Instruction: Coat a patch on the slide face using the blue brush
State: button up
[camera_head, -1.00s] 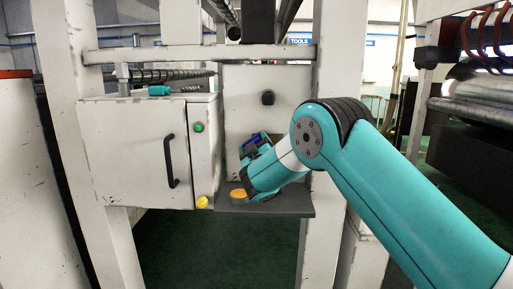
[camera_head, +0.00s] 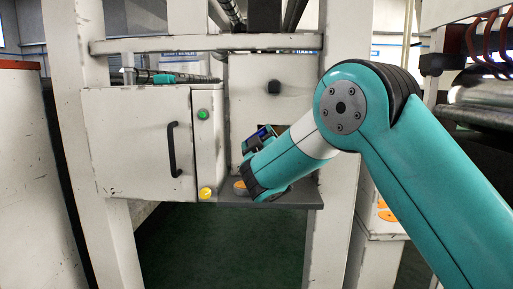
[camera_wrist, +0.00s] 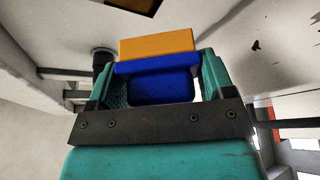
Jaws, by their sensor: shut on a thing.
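My gripper (camera_wrist: 155,82) is shut on the blue brush (camera_wrist: 155,88) between its teal fingers. The brush's orange tip (camera_wrist: 158,45) points away from the gripper toward a pale scuffed surface (camera_wrist: 265,45). I cannot tell whether the tip touches it. In the head view, the gripper (camera_head: 260,138) is in front of a pale panel (camera_head: 297,75) with a black knob (camera_head: 274,87), above the dark shelf (camera_head: 290,195). A bit of blue (camera_head: 263,132) shows there, and my wrist hides the rest. I cannot tell for sure which surface is the slide face.
An orange-topped round pot (camera_head: 240,186) stands on the shelf, partly behind my wrist. A white cabinet (camera_head: 140,145) with a black handle is to the left, with a teal object (camera_head: 164,78) on top. A white post (camera_head: 345,180) stands close behind my arm.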

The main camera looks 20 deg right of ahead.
jog(key=shift+r, duration=0.1)
jog(key=shift+s+a, duration=0.1)
jog(key=shift+s+a+f+b, duration=0.25)
jog(key=shift+s+b, duration=0.3)
jog(key=shift+b, duration=0.4)
jog(key=shift+s+a+r+b, duration=0.1)
jog(key=shift+s+r+b, duration=0.05)
jog(key=shift+s+b, duration=0.3)
jog(key=shift+s+a+r+b, duration=0.1)
jog(key=shift+s+b, duration=0.2)
jog(key=shift+s, duration=0.1)
jog(key=shift+w, duration=0.1)
